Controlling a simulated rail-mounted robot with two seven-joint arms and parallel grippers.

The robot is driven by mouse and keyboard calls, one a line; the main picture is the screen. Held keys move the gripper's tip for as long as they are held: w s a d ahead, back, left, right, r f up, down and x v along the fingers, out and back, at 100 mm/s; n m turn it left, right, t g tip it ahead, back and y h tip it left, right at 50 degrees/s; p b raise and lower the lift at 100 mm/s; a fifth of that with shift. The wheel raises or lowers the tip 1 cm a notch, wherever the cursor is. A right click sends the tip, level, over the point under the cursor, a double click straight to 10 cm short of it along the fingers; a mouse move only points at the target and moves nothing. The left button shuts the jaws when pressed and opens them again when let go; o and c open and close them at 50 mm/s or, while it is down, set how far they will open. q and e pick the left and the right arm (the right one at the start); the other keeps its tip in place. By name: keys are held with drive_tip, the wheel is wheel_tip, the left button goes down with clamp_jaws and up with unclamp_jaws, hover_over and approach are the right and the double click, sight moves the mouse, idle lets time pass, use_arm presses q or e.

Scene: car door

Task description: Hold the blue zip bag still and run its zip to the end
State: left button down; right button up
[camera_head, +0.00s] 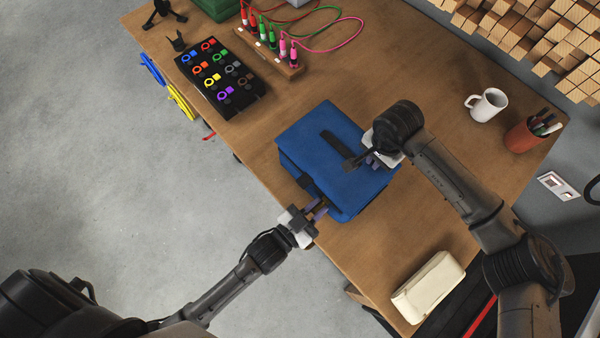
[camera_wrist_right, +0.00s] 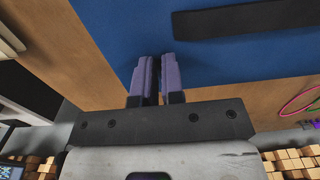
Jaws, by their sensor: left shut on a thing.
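The blue zip bag (camera_head: 310,138) lies on the wooden table, with a dark strip on its top; it also fills the upper right of the right wrist view (camera_wrist_right: 240,65). My left gripper (camera_head: 322,207) is at the bag's near left edge and is shut on it; its tips are partly hidden at the edge. My right gripper (camera_head: 371,160) is over the bag's right part, and its purple fingers (camera_wrist_right: 155,80) show close together with a narrow gap against the blue. I see nothing clearly between them. The zip and its pull cannot be made out.
A black panel with coloured rings (camera_head: 219,78) and a wooden block with coloured plugs and cables (camera_head: 270,50) stand at the back left. A white mug (camera_head: 487,104) and a red pen cup (camera_head: 525,135) stand at the right. A cream case (camera_head: 428,287) lies at the near edge.

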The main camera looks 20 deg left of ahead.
sight(339, 211)
use_arm(q)
drive_tip(key=shift+s+d+f, duration=0.1)
drive_tip(key=shift+s+d, duration=0.15)
drive_tip(key=shift+d, duration=0.4)
drive_tip(key=shift+s+d+r, duration=0.1)
drive_tip(key=shift+s+d, duration=0.2)
drive_tip(key=shift+d, duration=0.3)
drive_tip(key=shift+s+d+f, duration=0.1)
drive_tip(key=shift+s+d, duration=0.15)
drive_tip(key=shift+d, duration=0.4)
use_arm(e)
drive_tip(key=shift+d+f, duration=0.1)
drive_tip(key=shift+f, duration=0.25)
use_arm(q)
drive_tip(key=c, duration=1.1)
unclamp_jaws()
drive_tip(key=v, duration=1.2)
use_arm(e)
drive_tip(key=shift+s, duration=0.1)
use_arm(q)
drive_tip(key=shift+w, duration=0.1)
